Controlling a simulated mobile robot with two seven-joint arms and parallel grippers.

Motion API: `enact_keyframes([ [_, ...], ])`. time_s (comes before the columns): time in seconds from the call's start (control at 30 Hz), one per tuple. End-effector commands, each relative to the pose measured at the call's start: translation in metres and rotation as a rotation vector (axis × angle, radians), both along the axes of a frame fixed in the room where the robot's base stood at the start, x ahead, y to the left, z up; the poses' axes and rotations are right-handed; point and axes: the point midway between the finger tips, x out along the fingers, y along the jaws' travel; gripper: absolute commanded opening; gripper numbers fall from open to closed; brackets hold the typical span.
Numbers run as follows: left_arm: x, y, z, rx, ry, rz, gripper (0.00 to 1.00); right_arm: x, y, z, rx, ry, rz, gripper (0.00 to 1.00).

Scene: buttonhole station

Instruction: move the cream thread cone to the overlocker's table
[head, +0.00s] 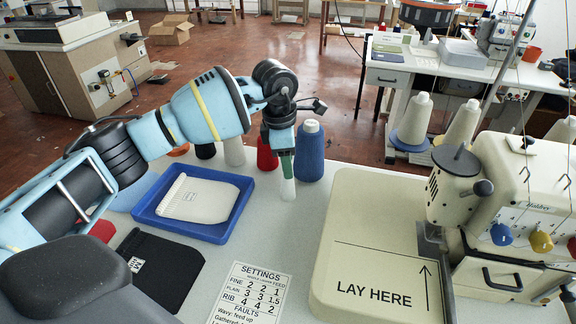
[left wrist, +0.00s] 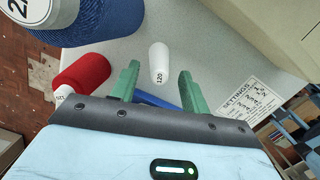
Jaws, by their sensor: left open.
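A small pale, cream-white thread cone (head: 288,189) stands upright on the light table, right of the blue tray. In the left wrist view this cone (left wrist: 160,60), marked 120, shows between the green fingers and a little beyond their tips. My left gripper (head: 286,170) is open, pointing down over the cone and hiding its upper part in the head view. I cannot tell whether the fingers touch it. The overlocker (head: 525,205) stands at the right, with its pale table (head: 375,220), marked LAY HERE, to its left. My right gripper is not in view.
A blue cone (head: 310,155), a red cone (head: 266,150) and another pale cone (head: 234,152) stand close behind my gripper. The blue tray (head: 225,228) holds a pale piece. A settings card (head: 250,292) lies in front. The overlocker's marked table is clear.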

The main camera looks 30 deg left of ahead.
Motion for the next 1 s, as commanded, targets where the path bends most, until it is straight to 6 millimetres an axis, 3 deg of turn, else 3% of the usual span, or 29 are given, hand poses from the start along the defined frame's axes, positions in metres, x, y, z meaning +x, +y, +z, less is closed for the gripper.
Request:
enact_keyframes([
  [0.3, -0.004, 0.007, 0.065, -0.001, -0.005, 0.001, 0.46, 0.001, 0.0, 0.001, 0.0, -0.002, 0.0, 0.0],
  [0.5, -0.006, 0.009, 0.09, -0.001, -0.003, 0.002, 0.46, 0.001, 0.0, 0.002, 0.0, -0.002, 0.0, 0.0],
  [1.0, -0.007, 0.01, 0.098, -0.001, 0.0, 0.001, 0.46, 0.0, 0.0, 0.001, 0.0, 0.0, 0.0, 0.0],
])
